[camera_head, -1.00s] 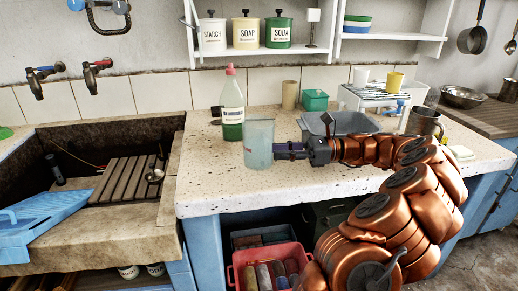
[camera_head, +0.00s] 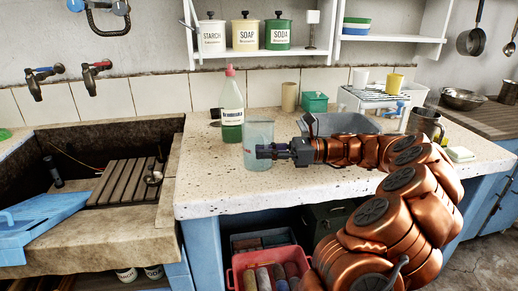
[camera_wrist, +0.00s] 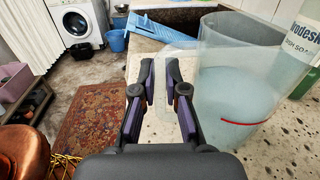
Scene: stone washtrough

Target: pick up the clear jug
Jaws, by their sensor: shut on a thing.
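The clear jug (camera_head: 259,132) stands upright on the speckled worktop, in front of the green-and-clear bottle. It is see-through with a pale blue tint. In the wrist view the jug (camera_wrist: 240,75) fills the right side, with a red line low on its wall. My gripper (camera_head: 262,151) reaches in from the right, its fingers in front of the jug in the head view. In the wrist view my gripper (camera_wrist: 159,75) has its two fingers on either side of a clear strip beside the jug's body, which looks like its handle. The exact contact is hard to see.
The bottle (camera_head: 231,112) with a pink cap stands close behind the jug. A grey tub (camera_head: 345,124), a green box (camera_head: 314,102) and a dish rack lie to the right. The stone trough (camera_head: 100,135) is at the left. The worktop's front is clear.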

